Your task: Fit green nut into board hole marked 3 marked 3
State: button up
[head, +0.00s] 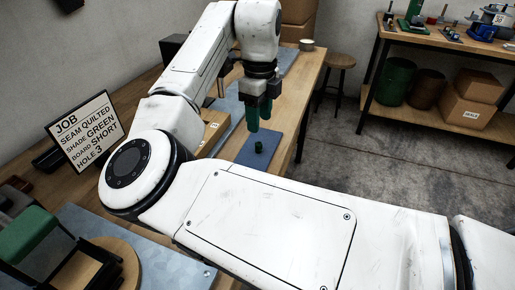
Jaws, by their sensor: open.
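The small dark green nut (259,147) sits on a blue mat (237,157) near the table's right edge. My gripper (259,122) points down above the nut, with its two green-tipped fingers apart and nothing between them. A clear gap shows between the fingertips and the nut. A light wooden board (211,127) shows only partly behind my arm, left of the mat. Its holes and their numbers cannot be made out.
A sign (84,130) reads job, seam quilted, shade green, board short, hole 3. A green padded model chair (28,232) stands front left. A stool (341,62) and a loaded workbench (450,48) stand beyond. My arm hides much of the table.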

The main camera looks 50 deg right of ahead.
aim_at(259, 143)
jog(key=f, duration=0.8)
jog(key=shift+w+d+f, duration=0.1)
jog(key=shift+w+d, duration=0.1)
jog(key=shift+d, duration=0.05)
grip_shut()
